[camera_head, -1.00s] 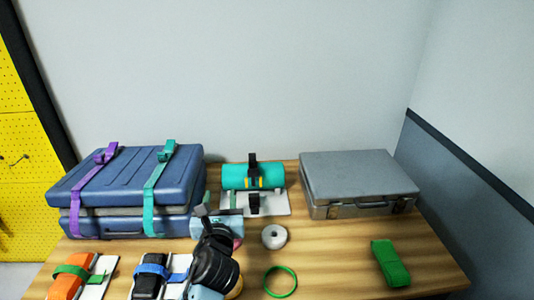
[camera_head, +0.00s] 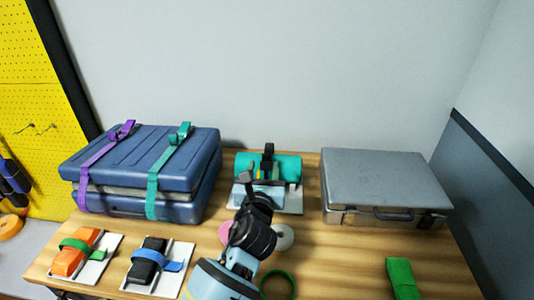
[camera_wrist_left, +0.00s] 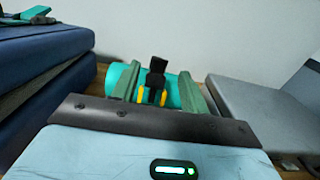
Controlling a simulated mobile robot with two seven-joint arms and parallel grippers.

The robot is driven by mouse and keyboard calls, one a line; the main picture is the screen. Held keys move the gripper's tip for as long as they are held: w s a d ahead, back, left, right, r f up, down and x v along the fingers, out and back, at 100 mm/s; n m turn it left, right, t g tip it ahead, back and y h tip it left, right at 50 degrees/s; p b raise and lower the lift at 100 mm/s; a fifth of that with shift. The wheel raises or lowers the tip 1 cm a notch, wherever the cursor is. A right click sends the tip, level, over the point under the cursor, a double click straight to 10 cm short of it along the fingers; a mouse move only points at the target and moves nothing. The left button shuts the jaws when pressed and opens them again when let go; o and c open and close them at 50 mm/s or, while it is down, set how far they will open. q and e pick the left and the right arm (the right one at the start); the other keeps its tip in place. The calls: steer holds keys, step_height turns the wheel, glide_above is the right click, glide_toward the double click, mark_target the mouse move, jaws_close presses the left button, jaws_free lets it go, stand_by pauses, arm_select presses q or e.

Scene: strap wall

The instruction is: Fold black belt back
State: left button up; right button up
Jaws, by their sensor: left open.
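The black belt (camera_head: 268,150) stands up as a loop over a teal roll (camera_head: 291,164) on a white board (camera_head: 295,204) at the back middle of the table. In the left wrist view the black belt (camera_wrist_left: 157,66) rises in front of the teal roll (camera_wrist_left: 172,88), with yellow marks beside it. My left gripper (camera_head: 257,174) is just in front of the roll and hides the lower belt and part of the board. Its open fingers stand either side of the belt in the left wrist view (camera_wrist_left: 158,84). I cannot tell if they touch it. My right gripper is not in view.
A blue strapped case (camera_head: 185,160) stands left of the roll, a grey case (camera_head: 380,183) right. Orange (camera_head: 72,262) and black (camera_head: 152,254) strapped items lie front left. A green ring (camera_head: 289,284), white roll (camera_head: 286,238) and green block (camera_head: 402,277) lie forward.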

mark_target(266, 155)
arm_select(q)
steer(key=w, duration=0.5)
steer(key=shift+f+b, duration=0.15)
steer(key=shift+b, duration=0.25)
steer(key=shift+w, duration=0.8)
jaws_close()
